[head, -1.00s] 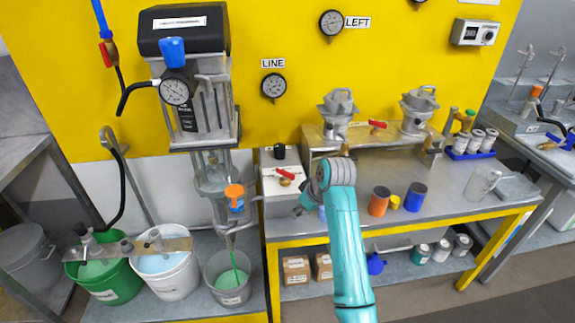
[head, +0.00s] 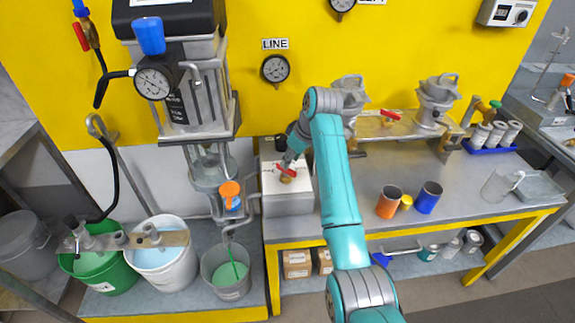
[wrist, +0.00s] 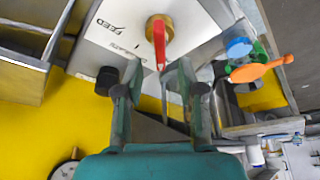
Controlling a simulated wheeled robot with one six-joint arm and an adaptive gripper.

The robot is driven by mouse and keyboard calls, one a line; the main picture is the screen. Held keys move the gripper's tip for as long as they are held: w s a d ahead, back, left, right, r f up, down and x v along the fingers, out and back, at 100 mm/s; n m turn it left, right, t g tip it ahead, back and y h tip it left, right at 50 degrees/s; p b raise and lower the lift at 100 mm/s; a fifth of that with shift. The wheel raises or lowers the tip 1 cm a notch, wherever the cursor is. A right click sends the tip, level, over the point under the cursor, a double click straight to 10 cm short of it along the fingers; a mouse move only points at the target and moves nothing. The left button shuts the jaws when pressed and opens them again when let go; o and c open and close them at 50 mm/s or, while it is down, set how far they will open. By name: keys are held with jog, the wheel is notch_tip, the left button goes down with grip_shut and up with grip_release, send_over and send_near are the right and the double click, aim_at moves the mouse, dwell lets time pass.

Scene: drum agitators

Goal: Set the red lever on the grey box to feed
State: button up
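The grey box (head: 288,204) stands on the bench left of my arm. Its red lever (head: 286,169) sits on a brass fitting on top. In the wrist view the red lever (wrist: 160,46) points from the brass fitting (wrist: 158,27) down toward my gripper. The printed word FEED (wrist: 107,27) is left of the fitting; a second label below it is too small to read. My gripper (wrist: 158,70) is open, its fingers on either side of the lever's tip in the picture. I cannot tell whether they touch it. In the head view my gripper (head: 287,160) is at the lever.
An orange handle (head: 230,195) and the tall pump frame (head: 188,90) stand left of the box. Another red lever (head: 391,115) is on the raised shelf behind. Orange (head: 389,202) and blue (head: 427,197) cups stand to the right. Buckets stand lower left.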

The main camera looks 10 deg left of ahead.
jog(key=shift+x, duration=2.05)
grip_shut()
